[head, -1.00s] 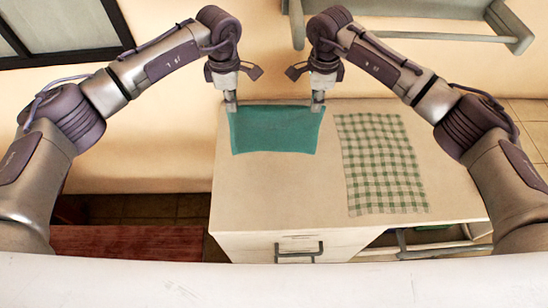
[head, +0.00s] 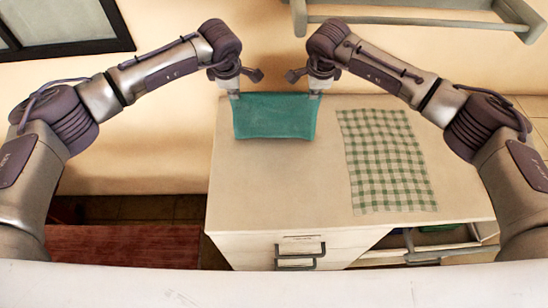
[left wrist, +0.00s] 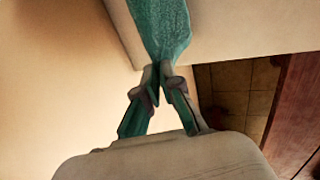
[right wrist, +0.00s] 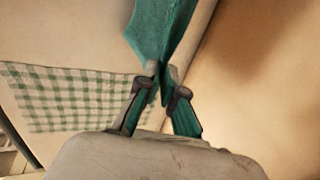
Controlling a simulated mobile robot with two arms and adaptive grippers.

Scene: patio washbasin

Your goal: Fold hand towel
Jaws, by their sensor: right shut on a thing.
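The teal hand towel (head: 275,117) is over the back left of the white cabinet top, with its two far corners raised in my grippers. My left gripper (head: 235,95) is shut on the far left corner. The left wrist view shows the towel (left wrist: 162,30) pinched between the fingertips (left wrist: 158,72). My right gripper (head: 315,95) is shut on the far right corner, and the right wrist view shows the towel (right wrist: 158,30) running up from its fingertips (right wrist: 162,73). I cannot tell whether the near edge touches the top.
A green-and-white checkered cloth (head: 386,160) lies flat on the right of the cabinet top (head: 270,190). The top is clear in front of the teal towel. A wall stands close behind, with a grey rail (head: 420,21) at upper right. A drawer handle (head: 298,256) is on the front.

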